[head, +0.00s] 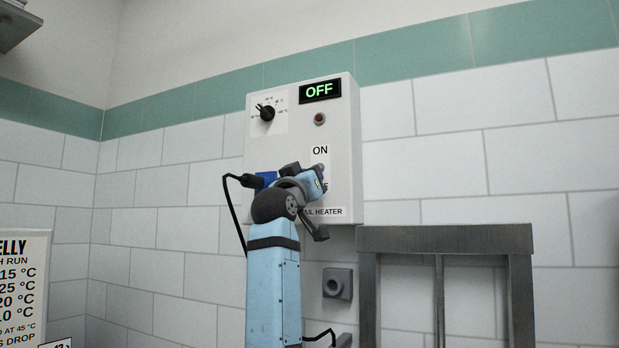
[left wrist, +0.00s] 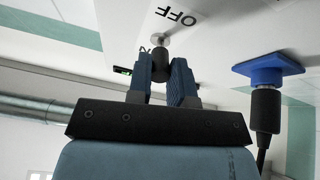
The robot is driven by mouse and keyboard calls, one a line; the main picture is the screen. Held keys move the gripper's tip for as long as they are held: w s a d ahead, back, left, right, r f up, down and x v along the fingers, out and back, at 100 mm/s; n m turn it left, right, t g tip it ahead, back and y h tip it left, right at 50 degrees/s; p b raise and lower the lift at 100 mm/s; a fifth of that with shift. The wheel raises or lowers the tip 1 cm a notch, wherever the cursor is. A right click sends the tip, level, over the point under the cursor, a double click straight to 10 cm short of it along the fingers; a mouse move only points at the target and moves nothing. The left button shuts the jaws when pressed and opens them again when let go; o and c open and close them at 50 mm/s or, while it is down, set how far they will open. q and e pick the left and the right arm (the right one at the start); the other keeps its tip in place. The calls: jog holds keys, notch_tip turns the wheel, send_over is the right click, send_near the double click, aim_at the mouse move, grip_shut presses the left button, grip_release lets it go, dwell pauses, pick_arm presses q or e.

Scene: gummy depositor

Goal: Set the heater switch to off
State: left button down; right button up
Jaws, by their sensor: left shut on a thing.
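The heater box (head: 345,130) is a white panel on the tiled wall, with its display (head: 320,90) lit green and reading OFF. Its switch is hidden behind my gripper in the head view, below the ON label (head: 320,150). In the left wrist view the switch (left wrist: 160,40) has a metal base and a dark tip, near the OFF label (left wrist: 176,15). My left gripper (head: 318,178) is at the panel; in the left wrist view its blue fingers (left wrist: 160,70) are shut on the switch's dark tip. My right gripper is not in view.
A blue connector (head: 265,179) with a black plug and hanging cable sits just left of my gripper. A dial (head: 267,113) and a dull reddish lamp (head: 319,118) are higher on the panel. A grey wall fitting (head: 337,283) and a metal frame (head: 445,238) stand below and right.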

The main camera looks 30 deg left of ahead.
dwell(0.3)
pick_arm(q)
jog(key=c, duration=1)
grip_release()
jog(key=shift+c, duration=0.2)
jog(key=v, duration=1.3)
jog(key=shift+s+f+b, duration=0.2)
jog(key=shift+s+b, duration=0.15)
jog(key=shift+s, duration=0.05)
jog(key=shift+f, duration=0.1)
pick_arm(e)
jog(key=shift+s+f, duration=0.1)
